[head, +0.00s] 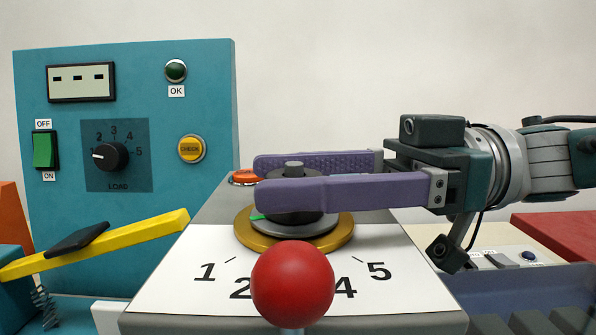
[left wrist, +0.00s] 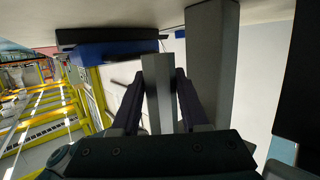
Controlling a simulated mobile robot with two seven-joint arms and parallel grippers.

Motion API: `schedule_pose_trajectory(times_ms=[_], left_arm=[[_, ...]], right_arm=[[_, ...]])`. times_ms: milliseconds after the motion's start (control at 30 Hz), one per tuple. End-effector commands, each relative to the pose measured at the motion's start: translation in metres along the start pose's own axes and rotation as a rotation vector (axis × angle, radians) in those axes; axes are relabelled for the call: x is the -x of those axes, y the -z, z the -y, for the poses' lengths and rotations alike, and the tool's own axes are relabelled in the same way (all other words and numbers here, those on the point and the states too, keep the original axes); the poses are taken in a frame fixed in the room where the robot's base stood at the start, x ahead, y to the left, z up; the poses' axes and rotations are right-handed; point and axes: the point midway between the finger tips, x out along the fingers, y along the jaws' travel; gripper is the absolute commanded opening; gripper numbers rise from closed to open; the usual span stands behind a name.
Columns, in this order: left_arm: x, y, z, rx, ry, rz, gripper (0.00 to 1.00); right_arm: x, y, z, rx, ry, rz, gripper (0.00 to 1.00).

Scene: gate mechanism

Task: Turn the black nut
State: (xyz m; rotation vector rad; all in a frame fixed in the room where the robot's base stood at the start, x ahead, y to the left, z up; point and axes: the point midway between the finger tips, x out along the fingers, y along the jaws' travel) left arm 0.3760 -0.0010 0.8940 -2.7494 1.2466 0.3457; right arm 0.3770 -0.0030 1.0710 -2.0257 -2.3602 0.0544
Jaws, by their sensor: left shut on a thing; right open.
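The black nut (head: 290,217) sits around a grey stud (head: 293,169) above a silver washer and gold disc (head: 245,228), on a white numbered plate (head: 180,300). In the head view my right gripper (head: 262,180) comes in from the right. Its purple fingers are open, one in front of the nut and one behind it. The front finger hides much of the nut, so I cannot tell whether they touch it. My left gripper (left wrist: 160,82) is shut on a grey bar (left wrist: 158,105) in the left wrist view. It is not seen in the head view.
A red ball knob (head: 292,284) stands in front of the plate. A yellow lever (head: 130,237) juts in from the left. A teal panel (head: 205,90) with a load dial (head: 110,156) stands behind. A red block (head: 560,238) lies at the right.

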Motion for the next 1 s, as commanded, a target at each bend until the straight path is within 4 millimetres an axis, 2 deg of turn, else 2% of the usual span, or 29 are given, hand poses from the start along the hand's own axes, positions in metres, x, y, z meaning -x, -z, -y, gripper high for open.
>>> schedule_pose_trajectory(times_ms=[367, 467, 800, 1000], left_arm=[[0.000, 0.001, 0.000, 0.000, 0.000, -0.003, 0.00], [0.000, 0.001, 0.000, 0.000, 0.000, -0.003, 0.00], [0.000, 0.001, 0.000, 0.000, 0.001, -0.004, 0.00], [0.000, 0.002, 0.000, 0.000, 0.001, -0.004, 0.00]], right_arm=[[0.005, -0.001, 0.000, 0.000, -0.001, 0.001, 0.80], [0.019, -0.001, -0.001, 0.000, -0.004, 0.002, 0.80], [0.095, 0.000, -0.002, 0.001, -0.005, 0.001, 0.80], [0.115, 0.000, -0.001, 0.001, -0.001, 0.002, 0.80]])
